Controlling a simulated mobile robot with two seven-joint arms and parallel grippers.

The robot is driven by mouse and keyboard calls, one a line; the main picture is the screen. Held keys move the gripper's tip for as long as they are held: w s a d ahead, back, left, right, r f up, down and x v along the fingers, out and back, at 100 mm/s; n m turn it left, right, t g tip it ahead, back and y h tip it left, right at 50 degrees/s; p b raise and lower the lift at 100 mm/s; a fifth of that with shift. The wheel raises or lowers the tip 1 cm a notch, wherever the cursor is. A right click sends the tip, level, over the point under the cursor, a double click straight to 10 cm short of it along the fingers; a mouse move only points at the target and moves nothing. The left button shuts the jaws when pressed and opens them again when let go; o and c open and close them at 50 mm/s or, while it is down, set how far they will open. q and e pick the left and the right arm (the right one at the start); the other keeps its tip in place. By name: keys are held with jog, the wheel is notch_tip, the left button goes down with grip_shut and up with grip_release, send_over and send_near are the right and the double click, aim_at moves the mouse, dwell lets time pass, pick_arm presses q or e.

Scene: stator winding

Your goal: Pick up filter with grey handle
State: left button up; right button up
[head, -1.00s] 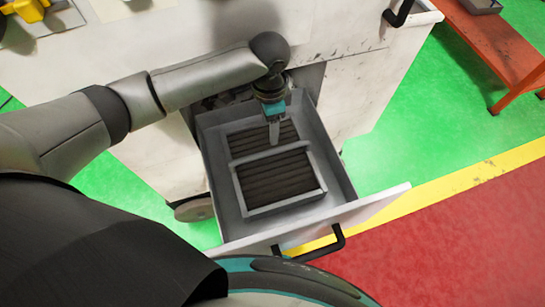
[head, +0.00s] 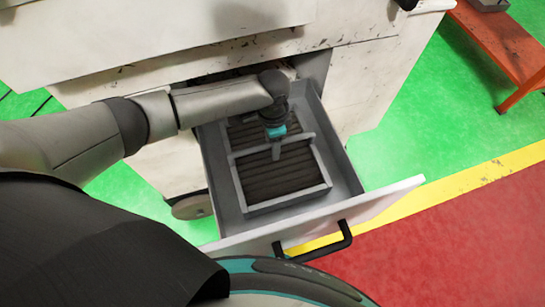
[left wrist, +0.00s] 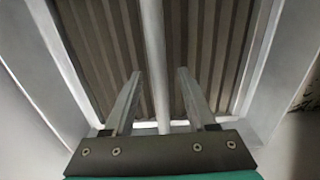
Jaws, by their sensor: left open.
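The filter (head: 285,176) lies in the open drawer. It has dark ridged pleats in a grey frame, with a grey bar-like handle (head: 299,139) across it. My left gripper (head: 276,156) points down over the filter at the handle. In the left wrist view the filter's pleats (left wrist: 205,45) fill the upper middle and the handle (left wrist: 154,50) runs between my open fingers (left wrist: 158,74). I cannot tell whether the fingers reach down beside the handle or are still above it. Nothing is gripped. My right gripper is not in view.
The drawer (head: 347,182) is pulled out from a white cabinet (head: 365,85), with walls close around the filter. Its front has a black handle (head: 330,243). An orange bench (head: 500,45) stands at the far right. The green floor right of the drawer is clear.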

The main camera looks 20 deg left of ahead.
pick_arm(q)
jog(key=shift+c, duration=0.3)
grip_shut()
jog(key=shift+w+r, duration=0.1)
dwell(1.0)
